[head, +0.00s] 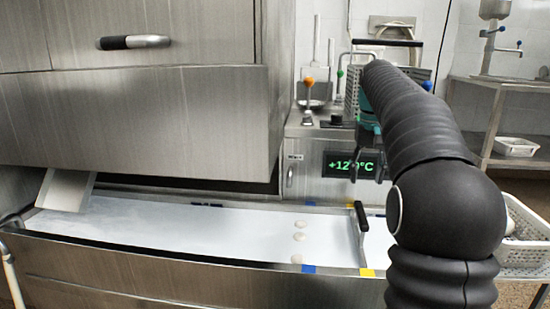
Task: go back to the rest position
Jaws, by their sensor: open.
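My black-sleeved arm reaches up from the lower right and bends away from me. My gripper (367,174) hangs in front of the machine's green "+12°C" display (340,164). Its two dark fingers are apart, with nothing seen between them. It is above the white belt (180,223) and clear of it. My arm hides part of the gripper's upper body.
Several pale round pieces (299,237) lie on the belt. A black-handled divider (361,217) crosses it. A large steel housing (140,120) overhangs the left. A perforated white basket (526,232) stands at right, partly behind my arm.

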